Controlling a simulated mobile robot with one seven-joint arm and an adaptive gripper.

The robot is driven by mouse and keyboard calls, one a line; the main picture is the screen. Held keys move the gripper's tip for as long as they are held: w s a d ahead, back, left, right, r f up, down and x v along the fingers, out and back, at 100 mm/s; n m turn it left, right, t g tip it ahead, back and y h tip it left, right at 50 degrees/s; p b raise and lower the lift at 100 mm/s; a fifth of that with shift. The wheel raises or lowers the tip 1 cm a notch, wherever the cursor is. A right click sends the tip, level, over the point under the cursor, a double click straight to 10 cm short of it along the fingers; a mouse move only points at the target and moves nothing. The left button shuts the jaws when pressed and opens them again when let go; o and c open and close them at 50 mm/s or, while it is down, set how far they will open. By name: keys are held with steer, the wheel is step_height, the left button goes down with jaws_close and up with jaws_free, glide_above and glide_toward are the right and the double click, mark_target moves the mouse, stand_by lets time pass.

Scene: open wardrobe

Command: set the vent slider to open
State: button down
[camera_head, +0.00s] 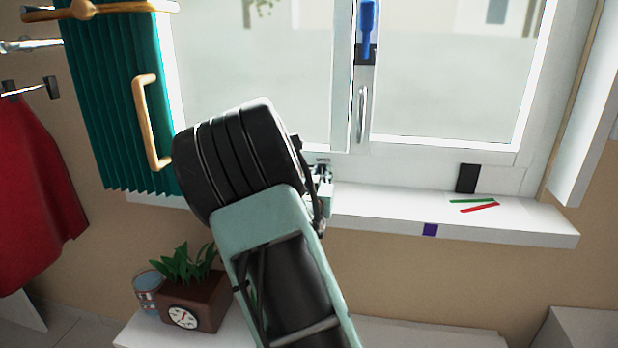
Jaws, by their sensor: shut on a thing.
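My gripper (324,188) is at the lower window frame, just above the sill, partly hidden behind my own arm. It is shut on a small part there, which I take to be the vent slider. The slider is almost wholly hidden by the gripper and wrist, and its position along its track cannot be told. A small dark marking (322,160) shows on the frame just above the gripper.
The white sill (390,212) runs right, with red (480,207) and green (472,200) strips. A blue handle (367,28) and a metal handle (362,113) are on the window. A teal blind (108,95) with a wooden handle (148,125) hangs left. A potted plant (195,302) stands below.

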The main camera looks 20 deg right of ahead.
steer(key=shift+s+d, duration=0.15)
steer(key=shift+d, duration=0.1)
steer(key=c, duration=1.8)
jaws_free()
steer(key=shift+c, duration=0.2)
steer(key=shift+s+a, duration=0.1)
steer(key=shift+s+a, duration=0.2)
steer(key=v, duration=1.1)
steer(key=shift+s, duration=0.15)
